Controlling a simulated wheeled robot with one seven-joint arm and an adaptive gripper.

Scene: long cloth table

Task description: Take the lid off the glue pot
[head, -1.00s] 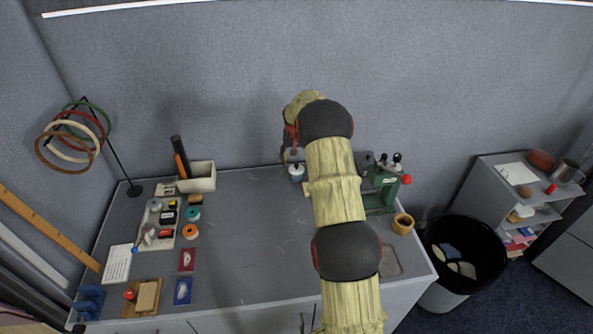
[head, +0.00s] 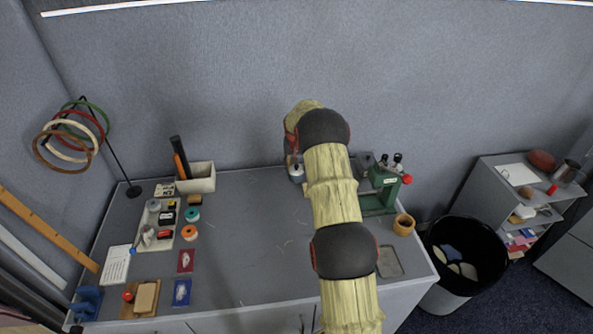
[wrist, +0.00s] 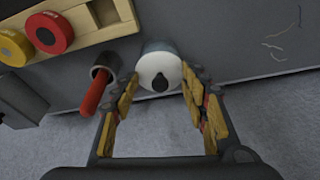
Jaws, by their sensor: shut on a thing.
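The glue pot (head: 297,179) stands upright near the back edge of the table, left of my arm in the head view. Its round white lid (wrist: 160,67) with a small black knob shows at the top middle of the wrist view. My gripper (wrist: 162,80) has one finger at each side of the lid and is shut on it. The lid looks seated on the pot, whose body is mostly hidden beneath it in the wrist view. In the head view my arm covers much of the gripper (head: 292,163).
A green press (head: 383,187) stands right of my arm. In the wrist view, a grey cup with a red-handled tool (wrist: 97,90) sits close left of the lid, beside a wooden holder (wrist: 100,35) with yellow and red round pieces. The table's middle is mostly clear.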

